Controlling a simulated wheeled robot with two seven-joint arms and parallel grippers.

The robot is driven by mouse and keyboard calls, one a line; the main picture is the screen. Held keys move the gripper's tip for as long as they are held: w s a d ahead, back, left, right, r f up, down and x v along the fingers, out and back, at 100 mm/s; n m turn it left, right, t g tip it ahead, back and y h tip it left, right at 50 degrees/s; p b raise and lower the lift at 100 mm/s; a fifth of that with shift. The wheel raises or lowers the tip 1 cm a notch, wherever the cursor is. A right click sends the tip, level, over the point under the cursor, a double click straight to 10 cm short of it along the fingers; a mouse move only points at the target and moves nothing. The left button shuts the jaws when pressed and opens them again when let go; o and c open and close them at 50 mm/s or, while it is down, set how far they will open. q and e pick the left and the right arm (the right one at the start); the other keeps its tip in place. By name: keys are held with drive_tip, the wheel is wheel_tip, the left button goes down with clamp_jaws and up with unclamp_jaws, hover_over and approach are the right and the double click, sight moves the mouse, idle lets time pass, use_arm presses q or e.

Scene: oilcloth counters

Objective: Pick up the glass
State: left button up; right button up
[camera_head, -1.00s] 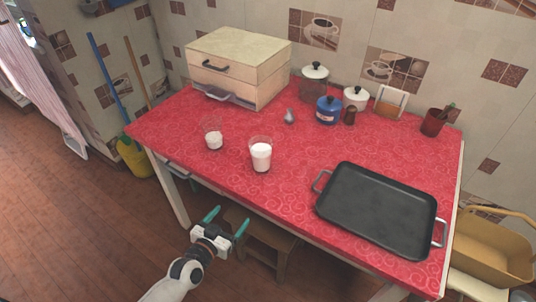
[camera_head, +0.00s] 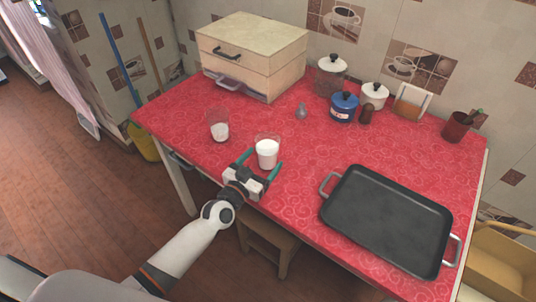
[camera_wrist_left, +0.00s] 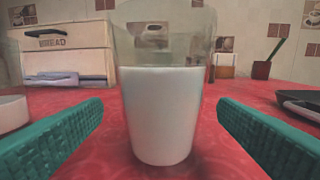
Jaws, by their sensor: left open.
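A glass of white liquid (camera_head: 267,153) stands upright near the front edge of the red counter. In the left wrist view the glass (camera_wrist_left: 162,115) is centred between the fingers. A second glass (camera_head: 219,128) with less white in it stands to its left. My left gripper (camera_head: 258,168) is open just in front of the fuller glass, its green fingers pointing towards it. In the left wrist view the fingers (camera_wrist_left: 160,135) lie on either side, with a gap to the glass on each side. My right gripper is not in view.
A black tray (camera_head: 385,220) with metal handles lies to the right. A bread box (camera_head: 252,58) stands at the back left. A blue pot (camera_head: 343,107), white-lidded jars and a red cup (camera_head: 457,127) stand along the back. The counter's middle is clear.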

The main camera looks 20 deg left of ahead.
use_arm(q)
drive_tip(key=x, duration=0.5)
drive_tip(key=shift+r, duration=0.25)
drive_tip(key=c, duration=1.3)
